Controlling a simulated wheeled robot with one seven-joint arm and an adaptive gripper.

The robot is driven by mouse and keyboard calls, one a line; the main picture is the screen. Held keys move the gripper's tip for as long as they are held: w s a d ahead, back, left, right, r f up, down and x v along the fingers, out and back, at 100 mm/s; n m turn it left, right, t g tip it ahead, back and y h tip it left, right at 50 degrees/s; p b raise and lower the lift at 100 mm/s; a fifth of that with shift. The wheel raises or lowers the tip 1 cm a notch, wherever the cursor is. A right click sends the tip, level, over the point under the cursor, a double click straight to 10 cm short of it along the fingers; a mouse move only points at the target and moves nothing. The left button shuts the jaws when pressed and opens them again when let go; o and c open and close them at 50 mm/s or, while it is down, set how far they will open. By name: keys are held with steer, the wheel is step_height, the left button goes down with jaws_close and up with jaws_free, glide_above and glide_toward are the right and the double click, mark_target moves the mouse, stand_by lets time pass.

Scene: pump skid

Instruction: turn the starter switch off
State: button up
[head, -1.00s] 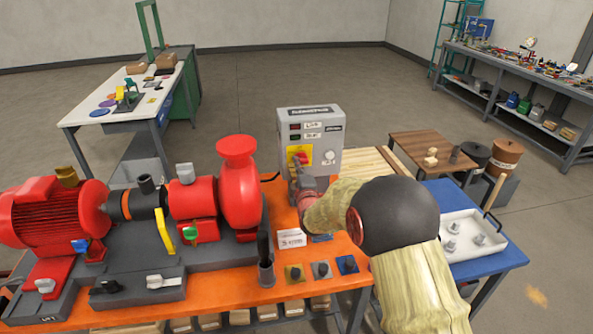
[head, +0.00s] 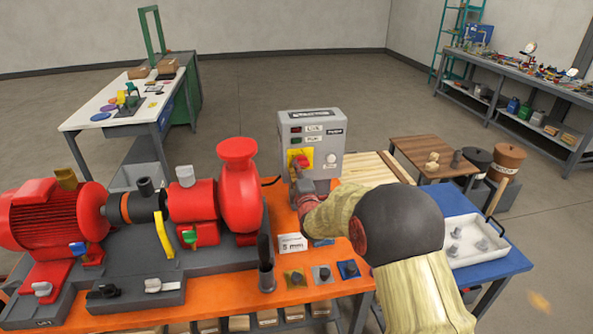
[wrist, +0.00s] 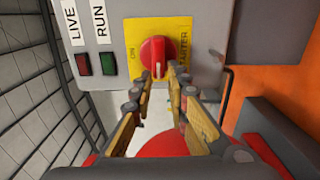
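The starter switch is a red rotary knob (wrist: 155,56) on a yellow plate (wrist: 134,38), on the front of a grey control box (head: 328,140). A white mark runs along the knob, and the plate carries the words ON and STARTER. The red knob also shows in the head view (head: 301,160). My gripper (wrist: 162,78) points at the box, its two fingers apart with nothing between the pads. The fingertips are close to the knob's near edge; I cannot tell whether they touch it. In the head view my gripper partly covers the plate's lower part.
Red LIVE (wrist: 82,64) and green RUN (wrist: 107,63) lamps sit beside the plate; both look dim. The red pump (head: 240,190) stands left of my arm on the orange bench (head: 215,290). A white tray (head: 478,238) lies on the blue table at right.

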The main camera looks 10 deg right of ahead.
steer(key=o, duration=0.3)
steer(key=s, duration=1.2)
stand_by(0.4)
